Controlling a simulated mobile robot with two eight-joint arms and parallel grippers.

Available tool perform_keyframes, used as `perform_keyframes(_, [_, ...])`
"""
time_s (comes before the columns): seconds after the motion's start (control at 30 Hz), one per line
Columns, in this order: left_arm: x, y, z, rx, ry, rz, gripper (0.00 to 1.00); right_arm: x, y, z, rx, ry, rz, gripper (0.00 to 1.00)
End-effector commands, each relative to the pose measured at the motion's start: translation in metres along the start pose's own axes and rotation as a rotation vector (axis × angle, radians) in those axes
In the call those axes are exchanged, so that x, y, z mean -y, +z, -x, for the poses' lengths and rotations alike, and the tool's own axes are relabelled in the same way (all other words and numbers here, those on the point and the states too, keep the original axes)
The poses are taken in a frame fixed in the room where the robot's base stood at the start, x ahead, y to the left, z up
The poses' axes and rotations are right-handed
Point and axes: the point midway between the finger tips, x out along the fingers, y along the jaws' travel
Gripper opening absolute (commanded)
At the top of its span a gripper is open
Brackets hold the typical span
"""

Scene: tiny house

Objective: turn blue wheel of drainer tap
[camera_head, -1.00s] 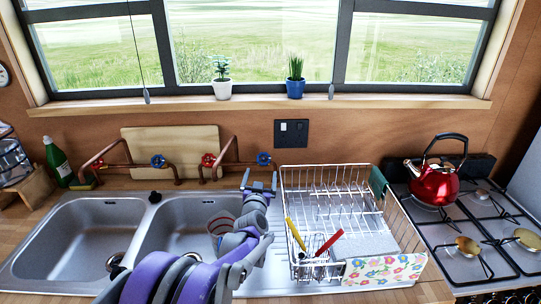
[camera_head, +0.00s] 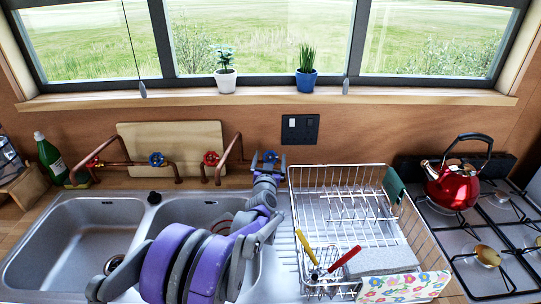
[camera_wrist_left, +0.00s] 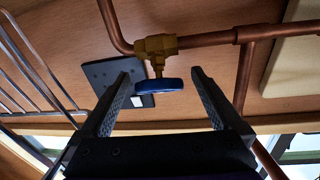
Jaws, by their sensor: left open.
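The drainer tap's blue wheel (camera_head: 270,156) is on the copper pipework behind the sink, on the side nearest the dish drainer. In the left wrist view the blue wheel (camera_wrist_left: 158,86) sits on a brass valve (camera_wrist_left: 155,45), seen nearly edge-on. My left gripper (camera_head: 269,161) is open at this wheel. In the left wrist view its two fingers (camera_wrist_left: 160,95) stand to either side of the wheel, with a gap visible on each side. My right gripper is out of view.
A red wheel (camera_head: 211,158) and another blue wheel (camera_head: 157,159) are on pipes further left. A cutting board (camera_head: 172,135) leans on the wall. The dish drainer (camera_head: 345,170) stands close right of my arm. A black socket plate (camera_head: 299,129) is on the wall. A red kettle (camera_head: 455,186) is on the stove.

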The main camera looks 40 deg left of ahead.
Motion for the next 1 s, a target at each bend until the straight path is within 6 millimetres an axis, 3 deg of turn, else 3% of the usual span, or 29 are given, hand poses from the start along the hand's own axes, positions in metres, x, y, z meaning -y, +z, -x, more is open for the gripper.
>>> perform_keyframes(0.33, [0.0, 0.0, 0.0, 0.0, 0.0, 0.0, 0.97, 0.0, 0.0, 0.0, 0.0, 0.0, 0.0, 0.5])
perform_keyframes(0.8, [0.0, 0.0, 0.0, 0.0, 0.0, 0.0, 0.14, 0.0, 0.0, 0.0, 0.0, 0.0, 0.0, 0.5])
perform_keyframes(1.0, [-0.001, 0.004, 0.0, -0.002, -0.018, 0.016, 0.13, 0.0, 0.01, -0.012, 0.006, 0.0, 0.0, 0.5])
